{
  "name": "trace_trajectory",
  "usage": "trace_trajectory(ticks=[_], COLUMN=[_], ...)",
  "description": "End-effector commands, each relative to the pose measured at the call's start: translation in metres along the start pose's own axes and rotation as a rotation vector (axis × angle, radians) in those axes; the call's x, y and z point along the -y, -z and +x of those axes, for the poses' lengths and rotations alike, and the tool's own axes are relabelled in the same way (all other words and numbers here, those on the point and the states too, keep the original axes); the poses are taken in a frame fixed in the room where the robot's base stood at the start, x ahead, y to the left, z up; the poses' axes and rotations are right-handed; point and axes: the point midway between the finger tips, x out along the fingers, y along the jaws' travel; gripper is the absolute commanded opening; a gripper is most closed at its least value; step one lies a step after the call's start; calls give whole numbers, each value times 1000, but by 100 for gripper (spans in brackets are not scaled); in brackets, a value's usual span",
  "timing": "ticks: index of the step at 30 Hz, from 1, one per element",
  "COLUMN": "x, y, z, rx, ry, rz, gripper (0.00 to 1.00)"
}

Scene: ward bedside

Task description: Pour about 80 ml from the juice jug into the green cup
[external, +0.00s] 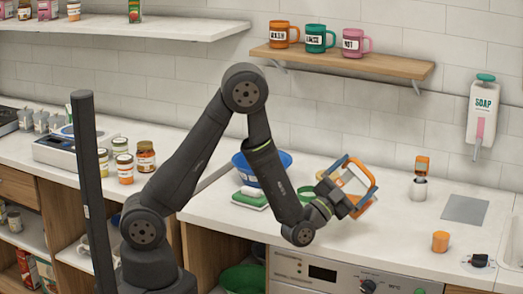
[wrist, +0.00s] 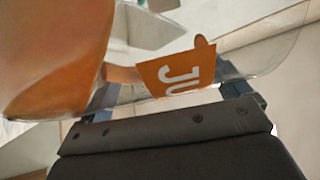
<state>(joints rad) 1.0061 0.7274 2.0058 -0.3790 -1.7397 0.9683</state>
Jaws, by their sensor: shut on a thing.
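My gripper (external: 350,194) is shut on the juice jug (external: 364,204), held above the counter and tilted. In the wrist view the jug is clear, with an orange "JU" label (wrist: 178,70) and orange juice gathered at the left (wrist: 50,50). The gripper's fingers (wrist: 170,92) sit at both sides of the label. A green rounded thing (external: 304,194), perhaps the green cup, stands on the counter behind my forearm, partly hidden. A green mug (external: 320,38) with a label is on the wall shelf. I cannot tell whether juice is flowing out.
A blue bowl (external: 264,163) and a green-and-white sponge-like item (external: 250,199) lie left of my forearm. An orange cup (external: 440,242), a small orange-topped bottle (external: 421,178) and a grey mat (external: 464,209) are at right. The counter between is clear.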

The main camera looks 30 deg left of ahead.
Motion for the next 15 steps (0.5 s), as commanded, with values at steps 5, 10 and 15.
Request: trace_trajectory(ticks=[5,10,15], x=[15,21,25], y=[6,8,8], z=[5,7,8], rx=[0,-1,1], ry=[80,113,134], rz=[-92,-130,-154], gripper=[55,55,55])
